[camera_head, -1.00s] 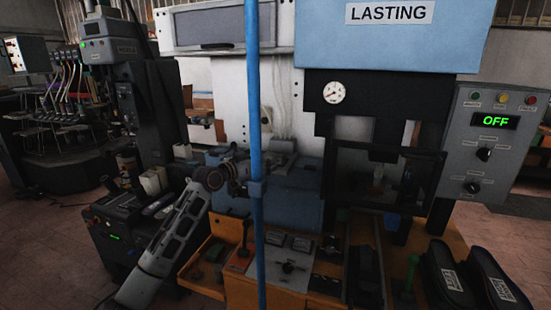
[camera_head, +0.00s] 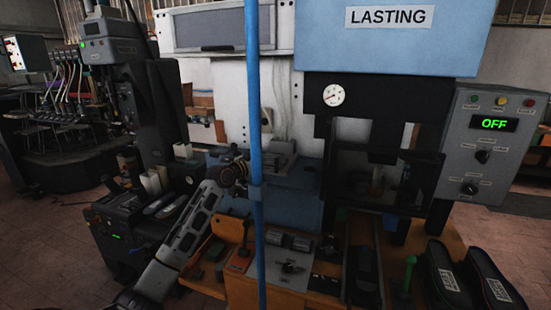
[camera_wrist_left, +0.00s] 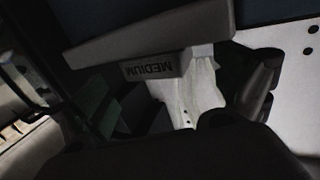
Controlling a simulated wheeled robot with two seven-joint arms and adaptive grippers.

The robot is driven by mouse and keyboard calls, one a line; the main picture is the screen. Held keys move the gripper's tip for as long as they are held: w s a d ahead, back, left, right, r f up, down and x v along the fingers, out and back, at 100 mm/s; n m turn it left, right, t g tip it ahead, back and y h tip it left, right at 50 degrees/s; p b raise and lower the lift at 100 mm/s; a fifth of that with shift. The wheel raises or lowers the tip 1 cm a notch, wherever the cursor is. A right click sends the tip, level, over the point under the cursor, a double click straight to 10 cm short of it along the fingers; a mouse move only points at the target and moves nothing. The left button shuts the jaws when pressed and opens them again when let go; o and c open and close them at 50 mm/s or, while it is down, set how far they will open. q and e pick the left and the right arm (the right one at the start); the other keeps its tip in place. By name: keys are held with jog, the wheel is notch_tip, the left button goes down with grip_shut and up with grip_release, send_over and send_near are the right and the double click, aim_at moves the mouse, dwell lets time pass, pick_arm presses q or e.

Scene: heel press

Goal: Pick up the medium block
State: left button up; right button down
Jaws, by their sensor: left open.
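The medium block (camera_wrist_left: 155,68) is a grey piece labelled MEDIUM, seen upside down in the left wrist view, close in front of the gripper. My left gripper (camera_head: 240,173) is open, at the end of the pale grey arm, just left of the blue pole in the head view. In the left wrist view one dark finger (camera_wrist_left: 262,85) shows right of the block's label, with a gap between them. I cannot make out the block clearly in the head view, where the pole and gripper cover part of that area. My right gripper is not in view.
A blue vertical pole (camera_head: 253,120) crosses in front of the machine. The lasting press (camera_head: 390,50) stands at right with a control box (camera_head: 492,150) reading OFF. Orange trays with tools lie below, and two black shoes (camera_head: 480,278) sit at front right.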

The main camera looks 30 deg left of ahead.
aim_at(272, 157)
pick_arm(q)
jog(key=shift+w+d+f, duration=0.1)
jog(key=shift+w, duration=0.6)
jog(key=shift+c, duration=0.3)
jog(key=c, duration=1.2)
jog(key=shift+c, duration=1)
jog(key=shift+r, duration=0.25)
jog(key=shift+r, duration=0.9)
jog(key=c, duration=0.5)
notch_tip(272, 157, up, 8)
jog(key=b, duration=0.1)
